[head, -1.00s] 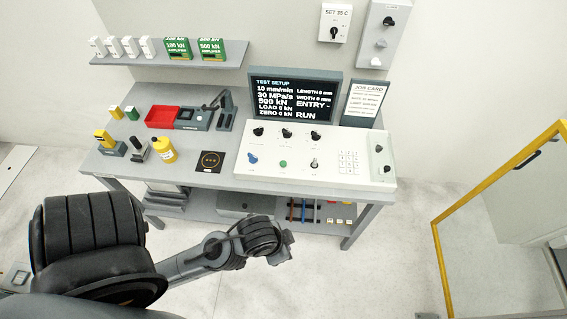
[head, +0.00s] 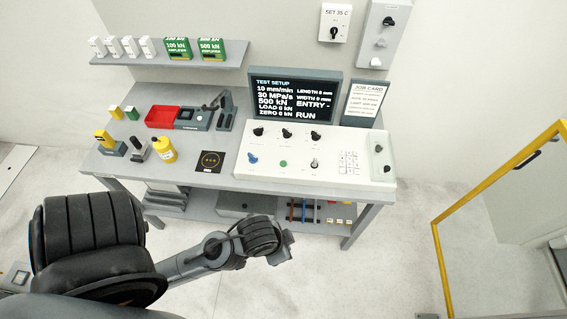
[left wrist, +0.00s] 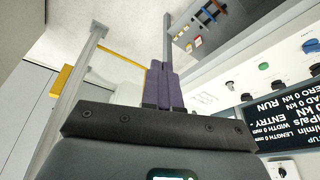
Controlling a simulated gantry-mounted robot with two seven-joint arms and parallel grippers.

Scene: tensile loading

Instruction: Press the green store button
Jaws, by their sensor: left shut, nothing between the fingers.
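The green store button (head: 283,164) is a small round green cap on the white sloped control panel (head: 330,181), between a blue knob (head: 252,158) and a small switch (head: 314,164). In the left wrist view the green button (left wrist: 264,66) shows at the right, beyond and to the side of the fingers. My left gripper (left wrist: 163,68) has its two dark purple fingers together with nothing between them, apart from the panel. In the head view my left arm ends in front of the bench, below the panel. My right gripper is not in view.
A test setup screen (head: 295,97) and a job card (head: 364,101) stand behind the panel. A yellow bottle (head: 164,150), a red tray (head: 162,117) and small devices sit on the bench's left. A yellow-framed door (head: 440,262) stands right. Floor between is clear.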

